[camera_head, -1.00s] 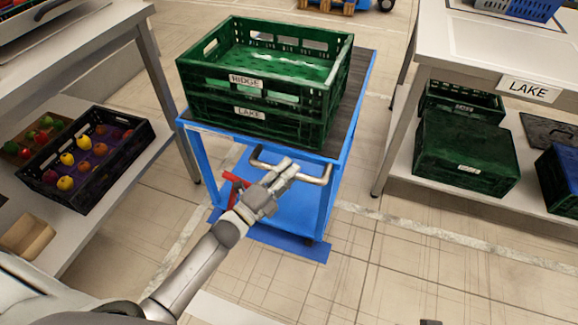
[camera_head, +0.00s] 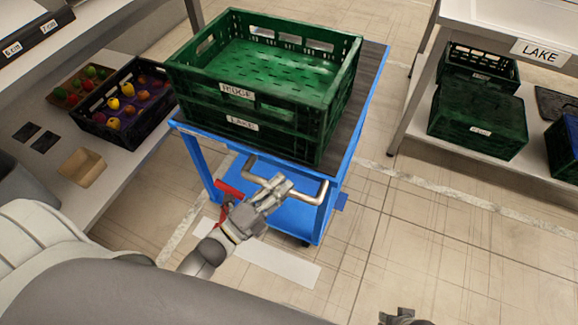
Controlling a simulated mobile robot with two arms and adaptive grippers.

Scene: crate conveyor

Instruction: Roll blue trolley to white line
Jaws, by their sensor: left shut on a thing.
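The blue trolley (camera_head: 318,190) stands in the middle, with its metal handle (camera_head: 312,196) on the near side. Two stacked green crates (camera_head: 240,112), labelled RIDGE and LAKE, sit on its dark top. My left gripper (camera_head: 272,190) is shut on the handle at its left half. The white line (camera_head: 285,264) is a broad strip on the floor at the trolley's near side; my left gripper and arm hide part of its left end. A small grey tip at the bottom edge appears to be my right gripper (camera_head: 402,317); its fingers cannot be made out.
A red piece (camera_head: 229,189) shows beside the handle. A shelf on the left holds a black crate of fruit (camera_head: 150,128) and a small tan box (camera_head: 82,167). A LAKE table (camera_head: 480,22) with green crates beneath stands at right. Floor between trolley and right table is clear.

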